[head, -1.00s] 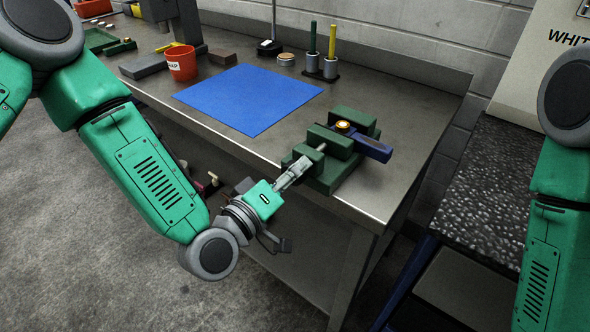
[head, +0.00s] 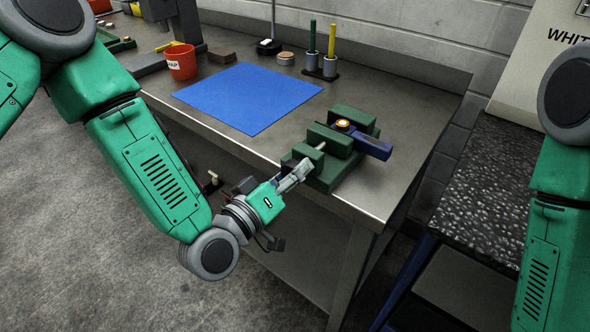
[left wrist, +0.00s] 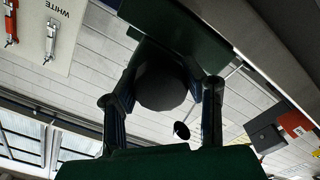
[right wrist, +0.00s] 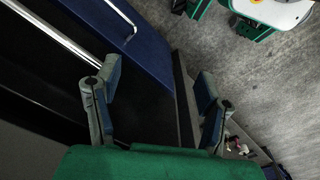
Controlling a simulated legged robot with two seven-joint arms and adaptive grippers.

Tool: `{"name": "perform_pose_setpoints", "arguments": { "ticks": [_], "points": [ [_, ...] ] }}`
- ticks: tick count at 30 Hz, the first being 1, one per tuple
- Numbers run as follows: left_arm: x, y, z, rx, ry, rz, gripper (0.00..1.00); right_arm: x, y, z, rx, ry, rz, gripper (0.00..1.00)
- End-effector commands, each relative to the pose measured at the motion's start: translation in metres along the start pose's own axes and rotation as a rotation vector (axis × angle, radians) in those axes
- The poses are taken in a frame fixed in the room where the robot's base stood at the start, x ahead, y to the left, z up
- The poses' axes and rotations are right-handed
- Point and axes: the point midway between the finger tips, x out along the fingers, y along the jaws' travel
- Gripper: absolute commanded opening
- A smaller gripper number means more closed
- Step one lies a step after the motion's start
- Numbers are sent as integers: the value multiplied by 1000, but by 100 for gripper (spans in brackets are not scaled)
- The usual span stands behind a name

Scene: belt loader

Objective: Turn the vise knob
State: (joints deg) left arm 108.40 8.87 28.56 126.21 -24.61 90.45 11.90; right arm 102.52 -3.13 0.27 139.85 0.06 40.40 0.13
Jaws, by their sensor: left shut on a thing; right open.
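The green vise (head: 327,180) sits at the front right corner of the metal workbench. A blue part with a yellow round piece (head: 343,124) is in its jaws. My left gripper (head: 304,168) reaches the vise's front end from the lower left. In the left wrist view its fingers stand on both sides of the dark round vise knob (left wrist: 160,86) and are shut on it. The gripper covers the knob in the head view. My right gripper (right wrist: 158,84) is open and empty in the right wrist view; it is out of the head view.
A blue mat (head: 248,98) lies left of the vise. A dark speckled surface (head: 468,190) is on the right, across a gap.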

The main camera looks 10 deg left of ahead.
Motion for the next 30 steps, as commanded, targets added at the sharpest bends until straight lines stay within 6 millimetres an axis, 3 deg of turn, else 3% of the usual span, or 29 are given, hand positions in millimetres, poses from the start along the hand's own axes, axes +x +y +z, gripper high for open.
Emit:
{"name": "perform_pose_setpoints", "arguments": {
  "ticks": [1, 3, 14, 17, 30],
  "points": [
    [-4, -5, 7, -1, -21, -13, 44, 1, 0, 0, 0, 0, 0, 64],
    [-4, -4, 7, -1, -20, -12, 59, 1, 0, 0, 0, 0, 0, 64],
    [-6, -1, 3, -2, -9, -5, 59, 0, 0, 2, 0, 2, 0, 64],
    [-18, -2, 3, -2, -11, -6, 59, -1, 0, 2, 0, 2, 0, 64],
    [-104, -3, 4, -3, -15, -10, 59, -1, 0, 2, 0, 3, 0, 64]
  ]
}}
